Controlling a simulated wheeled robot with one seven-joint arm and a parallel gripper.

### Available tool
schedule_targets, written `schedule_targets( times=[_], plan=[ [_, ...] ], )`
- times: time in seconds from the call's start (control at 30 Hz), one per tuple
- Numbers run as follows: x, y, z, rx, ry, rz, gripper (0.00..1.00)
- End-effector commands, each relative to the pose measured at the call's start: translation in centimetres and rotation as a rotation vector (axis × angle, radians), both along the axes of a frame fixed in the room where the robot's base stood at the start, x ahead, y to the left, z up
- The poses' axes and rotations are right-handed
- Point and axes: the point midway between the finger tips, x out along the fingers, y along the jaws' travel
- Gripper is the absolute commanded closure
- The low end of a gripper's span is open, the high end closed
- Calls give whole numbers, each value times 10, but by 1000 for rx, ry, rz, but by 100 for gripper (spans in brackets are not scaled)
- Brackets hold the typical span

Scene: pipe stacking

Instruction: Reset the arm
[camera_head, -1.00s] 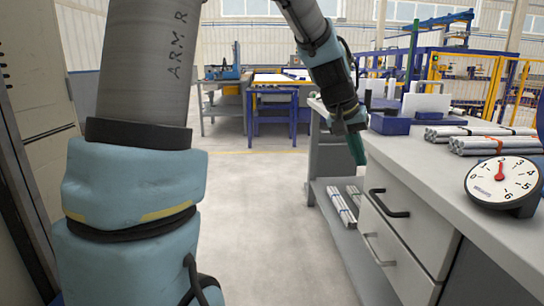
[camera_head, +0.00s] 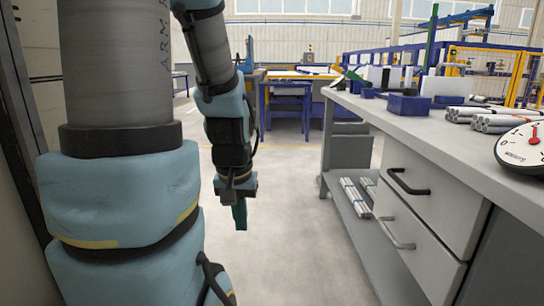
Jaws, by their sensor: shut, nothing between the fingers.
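My arm (camera_head: 115,190) stands at the left of the picture, with large grey and light-blue links. Its far part hangs down left of the workbench, over open floor. My gripper (camera_head: 240,217) is at the lower end, pointing down, with dark green fingers close together. It is shut and nothing shows in it. It is apart from the bench and touches nothing.
A grey workbench (camera_head: 410,125) with drawers runs along the right. On it are bundled pipes (camera_head: 492,118), a round dial (camera_head: 521,146) and a blue box (camera_head: 408,105). More pipes (camera_head: 357,196) lie on its lower shelf. The floor (camera_head: 290,245) between is clear.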

Motion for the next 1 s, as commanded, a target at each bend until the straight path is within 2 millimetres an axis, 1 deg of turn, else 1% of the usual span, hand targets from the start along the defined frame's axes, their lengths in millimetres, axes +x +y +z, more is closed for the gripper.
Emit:
schedule_targets(
  times=[0.03, 0.1, 0.3, 0.6, 0.67, 0.87, 1.0],
  plan=[
    [-1, 0, -17, 0, 5, 0, 100],
    [-2, -1, -27, 0, 12, 0, 100],
    [-5, -1, -52, 1, 29, -1, 100],
    [-9, -1, -80, 3, 49, -1, 100],
    [-9, -1, -65, 3, 48, -1, 100],
    [-9, -1, -43, 3, 48, -1, 100],
    [-9, -1, -25, 3, 48, -1, 100]
  ],
)
